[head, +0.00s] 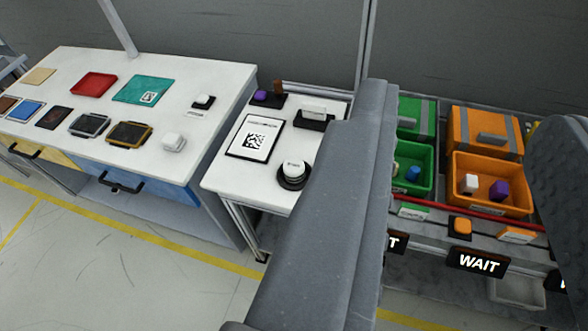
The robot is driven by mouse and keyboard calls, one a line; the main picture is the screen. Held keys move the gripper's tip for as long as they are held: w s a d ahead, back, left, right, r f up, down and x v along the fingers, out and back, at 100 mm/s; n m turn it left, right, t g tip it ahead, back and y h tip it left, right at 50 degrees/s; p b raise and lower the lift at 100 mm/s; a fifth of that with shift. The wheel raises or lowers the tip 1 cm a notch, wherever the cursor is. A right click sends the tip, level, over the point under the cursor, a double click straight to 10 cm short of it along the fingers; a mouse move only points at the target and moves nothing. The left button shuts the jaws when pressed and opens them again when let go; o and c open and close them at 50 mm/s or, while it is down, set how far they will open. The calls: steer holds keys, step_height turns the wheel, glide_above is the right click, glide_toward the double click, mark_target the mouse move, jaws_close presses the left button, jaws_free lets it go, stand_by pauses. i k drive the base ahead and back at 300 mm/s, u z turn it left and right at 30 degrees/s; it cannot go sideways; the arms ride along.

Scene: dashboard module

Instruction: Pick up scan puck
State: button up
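The white round puck (293,168), which looks like the scan puck, sits on a round black base (294,183) on the small white side table, near its front right corner. Small dark marking shows on it, too small to read. My gripper (468,140) shows as two large grey fingers in the foreground, wide apart, with a dark ribbed pad at the right edge. It looks open, with nothing held between the fingers. The puck is beyond and left of the left finger, apart from it. That finger hides the table's right side.
The side table (225,178) also holds a printed code card (240,150), a white block on a black holder (313,113) and a purple knob (261,96). A white workbench (200,80) with several tablets stands left. Green (427,165) and orange bins (520,205) stand right.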

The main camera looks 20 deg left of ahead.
mark_target(294, 170)
steer(key=z, duration=1.85)
steer(key=k, duration=1.15)
steer(key=u, duration=1.3)
steer(key=i, duration=1)
